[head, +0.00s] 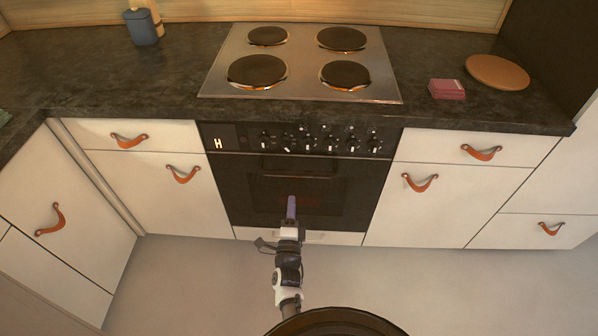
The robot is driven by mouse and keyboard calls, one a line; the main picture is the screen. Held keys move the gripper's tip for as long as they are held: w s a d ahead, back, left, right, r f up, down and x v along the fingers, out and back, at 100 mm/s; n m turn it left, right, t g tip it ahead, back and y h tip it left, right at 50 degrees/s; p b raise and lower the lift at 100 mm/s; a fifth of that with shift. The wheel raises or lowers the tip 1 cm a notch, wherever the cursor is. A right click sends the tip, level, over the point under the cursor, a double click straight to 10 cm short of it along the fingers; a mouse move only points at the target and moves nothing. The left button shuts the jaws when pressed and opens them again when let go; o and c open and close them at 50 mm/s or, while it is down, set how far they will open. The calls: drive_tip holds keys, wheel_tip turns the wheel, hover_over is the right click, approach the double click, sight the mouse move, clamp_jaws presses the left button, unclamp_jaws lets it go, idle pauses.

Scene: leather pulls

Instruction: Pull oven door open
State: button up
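The black oven door (245,190) is in the middle of the head view, below a row of knobs, and it looks shut. Its dark bar handle (330,175) runs across the upper part of the door. My gripper (291,205) is in front of the door, lower in the picture than the handle. Its purple finger part points toward the door. The fingers overlap in this view, so I cannot tell if they are open or shut. I see no contact with the handle.
A hob (222,80) sits in the dark countertop (120,85). White cabinets with leather pulls (420,183) flank the oven. A blue container (142,28), a pink box (446,89) and a round board (497,72) stand on the counter. The floor (430,285) before the oven is clear.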

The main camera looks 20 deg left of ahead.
sight(294, 173)
drive_tip(key=x, duration=1.2)
clamp_jaws()
